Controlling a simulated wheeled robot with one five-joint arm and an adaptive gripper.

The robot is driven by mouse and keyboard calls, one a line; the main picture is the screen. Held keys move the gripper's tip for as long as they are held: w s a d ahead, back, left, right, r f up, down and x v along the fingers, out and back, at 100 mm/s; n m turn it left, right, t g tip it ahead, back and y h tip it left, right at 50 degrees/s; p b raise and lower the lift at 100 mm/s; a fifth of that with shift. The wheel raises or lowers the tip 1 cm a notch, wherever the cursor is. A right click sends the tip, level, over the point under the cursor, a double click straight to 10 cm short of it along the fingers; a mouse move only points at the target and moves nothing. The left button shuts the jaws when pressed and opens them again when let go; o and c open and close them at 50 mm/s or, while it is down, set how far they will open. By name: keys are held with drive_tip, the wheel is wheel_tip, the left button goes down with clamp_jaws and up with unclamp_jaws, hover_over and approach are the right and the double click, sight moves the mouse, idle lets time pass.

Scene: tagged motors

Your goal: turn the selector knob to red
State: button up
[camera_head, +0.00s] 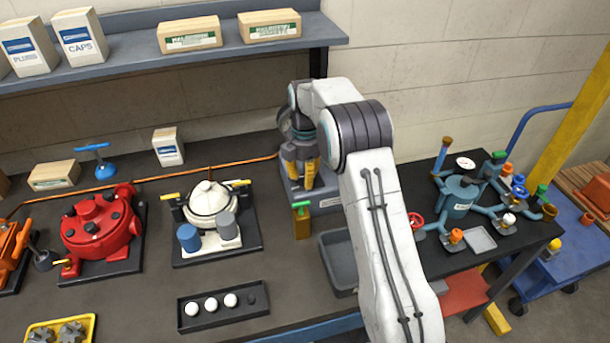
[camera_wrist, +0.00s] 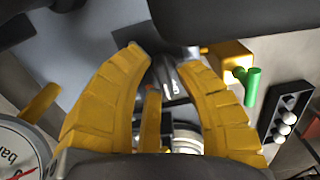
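In the head view, my gripper (camera_head: 311,172) points down over a grey-blue unit (camera_head: 322,201) at the back of the bench, and my arm hides much of that unit. No full ring of colour marks for the knob shows in either view.
A green-handled brass valve (camera_head: 302,222) stands close by; it also shows in the wrist view (camera_wrist: 238,62). A white-domed device (camera_head: 209,202), a red housing (camera_head: 98,225) and a tray of white balls (camera_head: 222,303) lie to the left. A shelf (camera_head: 130,66) hangs behind.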

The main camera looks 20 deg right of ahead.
clamp_jaws()
drive_tip(key=shift+m, duration=0.4)
drive_tip(key=m, duration=0.3)
drive_tip(key=shift+d, duration=0.1)
drive_tip(key=m, duration=0.3)
drive_tip(key=shift+w+d+m+p, duration=0.1)
drive_tip(key=shift+m+p, duration=0.25)
drive_tip(key=shift+m, duration=0.05)
drive_tip(key=m, duration=0.5)
drive_tip(key=shift+d, duration=0.15)
drive_tip(key=m, duration=0.5)
drive_tip(key=shift+d, duration=0.1)
